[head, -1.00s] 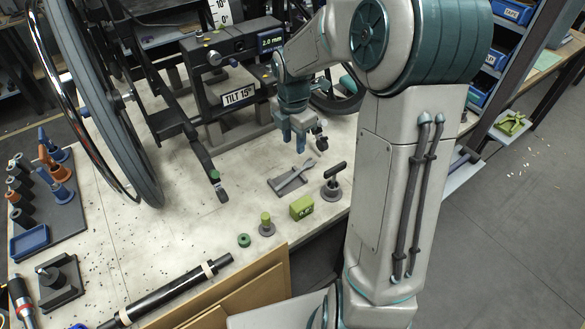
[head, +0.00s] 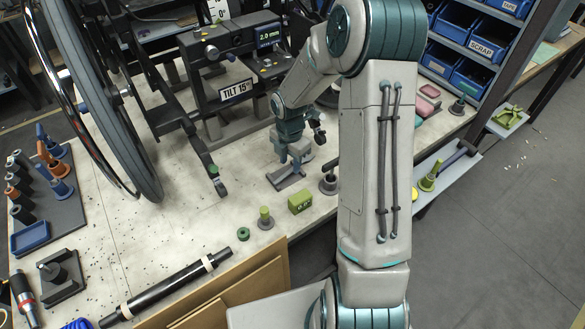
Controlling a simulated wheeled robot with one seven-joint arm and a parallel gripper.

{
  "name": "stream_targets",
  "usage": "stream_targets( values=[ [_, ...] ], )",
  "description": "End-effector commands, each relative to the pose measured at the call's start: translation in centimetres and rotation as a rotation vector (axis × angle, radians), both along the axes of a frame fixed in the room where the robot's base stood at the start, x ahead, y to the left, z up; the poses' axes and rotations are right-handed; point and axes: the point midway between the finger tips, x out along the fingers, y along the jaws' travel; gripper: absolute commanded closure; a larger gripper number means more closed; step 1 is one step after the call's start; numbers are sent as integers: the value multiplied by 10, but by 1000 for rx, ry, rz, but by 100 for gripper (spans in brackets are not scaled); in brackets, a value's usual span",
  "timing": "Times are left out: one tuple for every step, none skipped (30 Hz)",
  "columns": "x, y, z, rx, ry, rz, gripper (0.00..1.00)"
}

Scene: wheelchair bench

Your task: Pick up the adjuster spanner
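The adjuster spanner appears to be the small grey tool lying on a grey flat holder (head: 286,179) on the bench. Most of it is hidden by my gripper in the head view. My gripper (head: 298,165) points down right over the holder, with its fingertips at or just above the tool. Whether the fingers touch the tool or are closed on it is too small to tell.
A dark knobbed post (head: 329,184) stands close right of the holder. A green block (head: 300,202), a green-topped peg (head: 265,218) and a green ring (head: 243,234) sit in front. The wheelchair frame with its TILT sign (head: 236,90) rises behind.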

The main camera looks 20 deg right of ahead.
Motion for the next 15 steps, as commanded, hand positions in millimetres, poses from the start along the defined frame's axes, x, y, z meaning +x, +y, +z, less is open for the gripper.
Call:
stream_targets(
  values=[
    [0,1,-7,0,4,1,63],
    [0,1,-11,0,4,2,63],
    [0,1,-15,0,2,2,63],
    [0,0,-18,0,2,1,63],
    [0,0,-20,0,2,1,63],
    [0,0,-22,0,1,1,63],
    [0,0,-23,0,0,1,63],
    [0,0,-23,0,0,1,63],
    [0,0,-23,-1,0,0,63],
    [0,0,-23,-1,0,0,63],
    [0,0,-23,-1,0,0,63],
    [0,0,-23,-1,0,0,63],
    [0,0,-23,-1,0,0,63],
    [0,0,-23,-1,0,0,68],
    [0,0,-23,-1,0,0,79]
  ],
)
